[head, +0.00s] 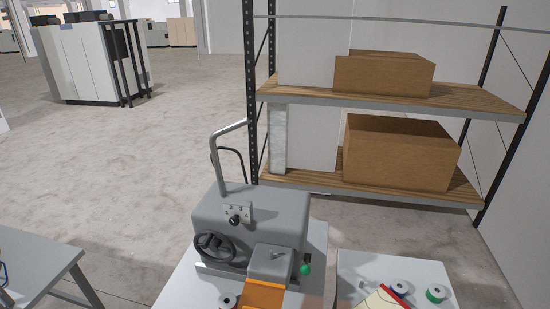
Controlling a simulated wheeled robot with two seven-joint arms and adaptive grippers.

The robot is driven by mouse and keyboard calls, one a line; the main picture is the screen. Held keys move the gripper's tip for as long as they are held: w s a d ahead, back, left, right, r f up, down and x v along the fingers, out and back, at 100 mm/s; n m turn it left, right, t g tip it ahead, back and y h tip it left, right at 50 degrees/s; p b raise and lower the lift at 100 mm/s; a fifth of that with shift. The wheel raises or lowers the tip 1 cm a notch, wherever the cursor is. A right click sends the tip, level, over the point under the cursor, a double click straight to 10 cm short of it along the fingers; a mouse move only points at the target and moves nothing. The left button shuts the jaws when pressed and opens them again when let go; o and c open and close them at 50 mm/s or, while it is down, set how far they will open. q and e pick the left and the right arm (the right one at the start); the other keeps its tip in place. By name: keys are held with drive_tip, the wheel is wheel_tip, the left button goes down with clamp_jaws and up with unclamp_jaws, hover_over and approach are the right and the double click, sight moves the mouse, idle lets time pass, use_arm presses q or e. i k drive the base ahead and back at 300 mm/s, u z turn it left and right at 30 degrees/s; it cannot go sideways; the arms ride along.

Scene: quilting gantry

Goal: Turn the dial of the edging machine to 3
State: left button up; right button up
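The edging machine (250,225) is a grey boxy unit on a light table at the bottom centre. A small dark dial (235,219) sits on a pale plate (246,211) on its front face. The plate's marks are too small to read, so I cannot tell the dial's setting. A black handwheel (213,248) is below and left of the dial. A green round part (305,268) is at the lower right of the machine. Neither of my grippers shows in the head view.
A side table (425,268) at the right holds spools (436,293) and a red-edged item. An orange piece (262,296) lies at the machine's front. A shelf rack (395,190) with cardboard boxes stands behind. Another table (40,260) is at the lower left. Floor is open at left.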

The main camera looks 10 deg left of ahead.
sight(235, 221)
drive_tip(key=z, duration=1.25)
drive_tip(key=k, duration=1.4)
drive_tip(key=u, duration=1.65)
